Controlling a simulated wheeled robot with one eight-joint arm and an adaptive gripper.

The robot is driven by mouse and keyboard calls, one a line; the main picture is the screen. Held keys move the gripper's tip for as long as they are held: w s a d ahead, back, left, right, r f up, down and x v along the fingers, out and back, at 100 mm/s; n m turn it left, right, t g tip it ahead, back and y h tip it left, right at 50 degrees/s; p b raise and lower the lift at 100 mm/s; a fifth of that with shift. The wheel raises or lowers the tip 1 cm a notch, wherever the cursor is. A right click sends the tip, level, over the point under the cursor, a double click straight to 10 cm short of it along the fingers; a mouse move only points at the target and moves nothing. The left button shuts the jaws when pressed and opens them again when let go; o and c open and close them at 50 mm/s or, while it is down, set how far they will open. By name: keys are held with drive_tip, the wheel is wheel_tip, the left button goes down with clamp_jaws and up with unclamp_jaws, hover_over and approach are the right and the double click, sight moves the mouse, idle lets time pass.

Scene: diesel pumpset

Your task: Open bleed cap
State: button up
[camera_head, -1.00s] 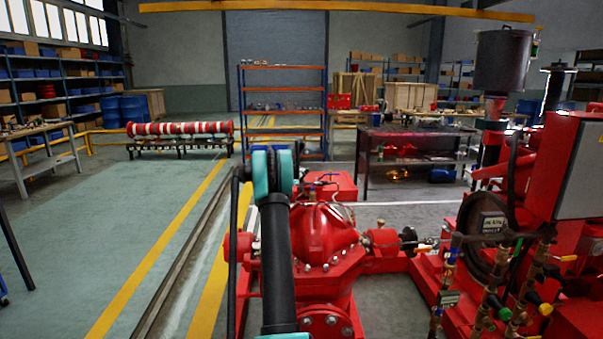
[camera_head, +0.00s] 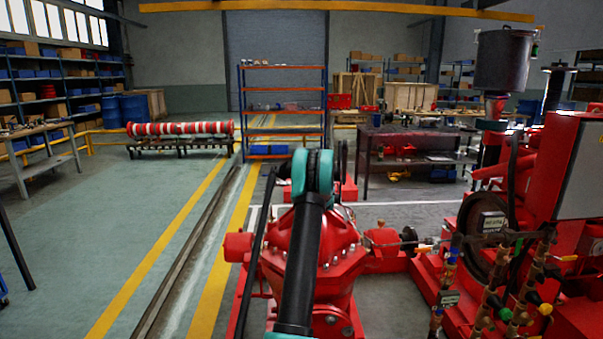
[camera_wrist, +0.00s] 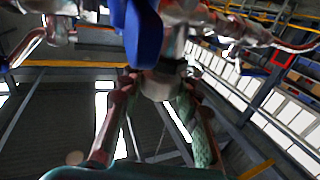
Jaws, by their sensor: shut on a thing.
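In the wrist view, a dull metal cap (camera_wrist: 158,88), which looks like the bleed cap, sits on a pipe fitting below a blue lever handle (camera_wrist: 143,35). My gripper (camera_wrist: 160,84) is shut on the cap, with one finger on each side of it. The head view shows the red pump (camera_head: 335,245) beyond my arm. My arm hides my gripper and the cap there.
Metal pipework (camera_wrist: 185,14) crosses close above the cap in the wrist view. The red engine set with its control box (camera_head: 565,165) stands at the right. A dark workbench (camera_head: 415,135) is behind the pump.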

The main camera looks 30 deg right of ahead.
drive_tip(key=n+y, duration=0.2)
drive_tip(key=y, duration=0.1)
drive_tip(key=n+y, duration=0.2)
drive_tip(key=y, duration=0.2)
drive_tip(key=shift+d+n, duration=0.1)
drive_tip(key=shift+n, duration=0.2)
drive_tip(key=shift+n+g+y, duration=0.8)
drive_tip(key=shift+n+y, duration=0.5)
drive_tip(key=shift+y, duration=1)
drive_tip(key=o, duration=1.2)
drive_tip(key=v, duration=1.2)
drive_tip(key=shift+r, duration=0.15)
